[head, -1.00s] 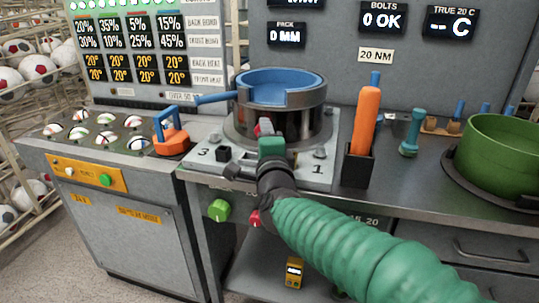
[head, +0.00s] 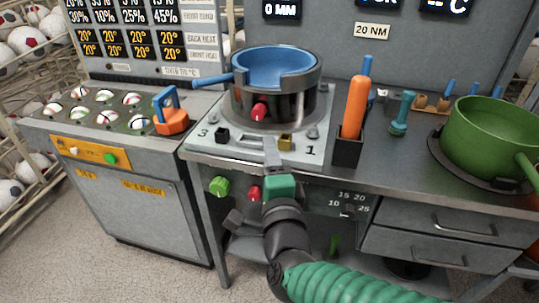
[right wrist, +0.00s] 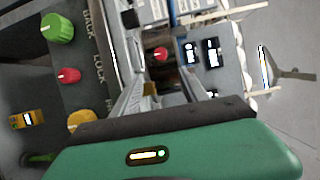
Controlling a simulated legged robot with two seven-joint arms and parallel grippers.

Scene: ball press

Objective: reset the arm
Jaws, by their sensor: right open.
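My right gripper (head: 273,152) comes in from the lower right on a green sleeved arm. Its grey fingers point at the front of the press (head: 312,150), just below its red knob (head: 259,111) and near a yellow block (head: 285,142). In the right wrist view, the fingers (right wrist: 163,70) stand apart with nothing held between them. The red knob (right wrist: 161,54) and the yellow block (right wrist: 150,88) show beyond and between them. A blue pan-like part (head: 275,66) sits on top of the press. My left gripper is not in view.
An orange-handled tool (head: 356,105) stands in a black holder right of the press. A green pot (head: 492,138) is further right. A ball tray (head: 105,107) and an orange tool with a blue handle (head: 171,112) are on the left. Green (head: 219,186) and red (head: 254,193) knobs are on the bench front.

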